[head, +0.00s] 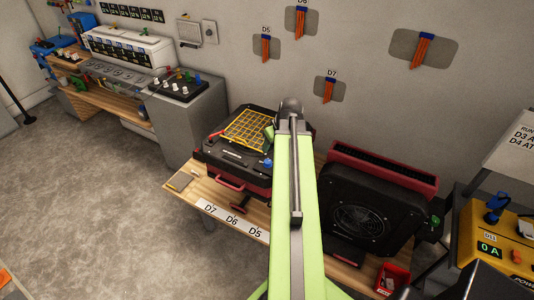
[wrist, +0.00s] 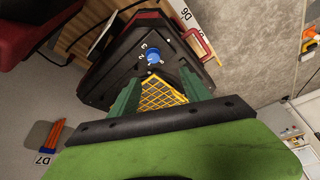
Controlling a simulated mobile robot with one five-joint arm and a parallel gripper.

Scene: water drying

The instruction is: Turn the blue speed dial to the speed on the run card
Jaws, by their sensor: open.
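The blue speed dial (wrist: 153,57) sits on the black top of a machine with a red base, with small white marks around it. It also shows in the head view (head: 267,162), just left of my arm. Its exact setting is too small to read. My gripper (wrist: 160,78) is open and empty, its two green fingers apart, with the dial beyond the fingertips and not touching them. In the head view it is mostly hidden behind my arm. The run card (head: 518,138) is cut off at the right edge; only "RUN", "D3 A" and "D4 AT" show.
A yellow grid (head: 246,130) lies on the machine top, close to my fingers. A black fan unit (head: 362,212) stands right of my arm. A red handle (head: 230,184) juts from the machine's front.

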